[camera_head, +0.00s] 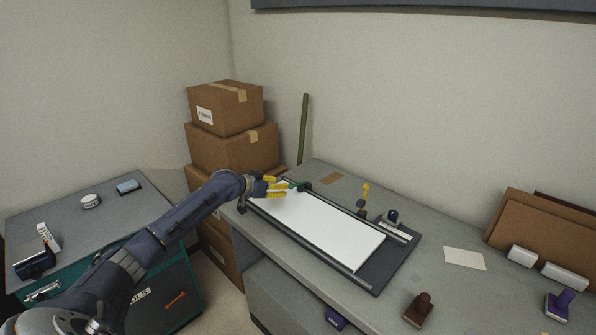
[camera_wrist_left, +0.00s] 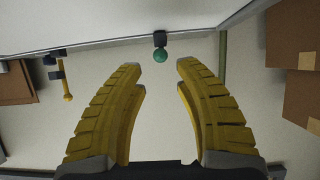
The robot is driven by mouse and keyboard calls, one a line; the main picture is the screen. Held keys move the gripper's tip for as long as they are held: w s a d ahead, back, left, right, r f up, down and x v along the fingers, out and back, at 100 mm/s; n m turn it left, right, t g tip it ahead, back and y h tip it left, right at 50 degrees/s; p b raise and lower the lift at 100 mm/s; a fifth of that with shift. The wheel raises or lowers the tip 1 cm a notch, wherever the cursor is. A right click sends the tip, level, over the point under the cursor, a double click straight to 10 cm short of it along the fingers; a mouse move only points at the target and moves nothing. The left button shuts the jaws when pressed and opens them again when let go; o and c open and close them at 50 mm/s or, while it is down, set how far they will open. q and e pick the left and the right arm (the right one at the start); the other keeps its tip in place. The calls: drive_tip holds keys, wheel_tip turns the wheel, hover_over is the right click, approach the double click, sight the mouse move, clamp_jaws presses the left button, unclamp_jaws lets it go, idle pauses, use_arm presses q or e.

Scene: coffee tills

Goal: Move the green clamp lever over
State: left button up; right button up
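The green clamp lever (camera_head: 303,186) sits at the far left end of the dark board (camera_head: 374,284), which carries a large white sheet (camera_head: 325,230). In the left wrist view the lever shows as a round green knob (camera_wrist_left: 160,56) on a small dark mount. My left gripper (camera_head: 276,187) has yellow fingers and reaches in from the left, just left of the lever. In the left wrist view the gripper (camera_wrist_left: 160,68) is open and empty, with the knob just beyond the gap between its fingertips. I see no contact. My right gripper is not in view.
A yellow-topped upright piece (camera_head: 366,191) and a dark knob (camera_head: 393,215) stand along the board's far side. Cardboard boxes (camera_head: 226,108) are stacked behind my left arm. A brown stamp (camera_head: 419,308) and a paper card (camera_head: 464,258) lie to the right.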

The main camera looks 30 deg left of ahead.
sight(290, 185)
use_arm(q)
drive_tip(key=x, duration=0.7)
drive_tip(key=shift+w, duration=0.1)
clamp_jaws()
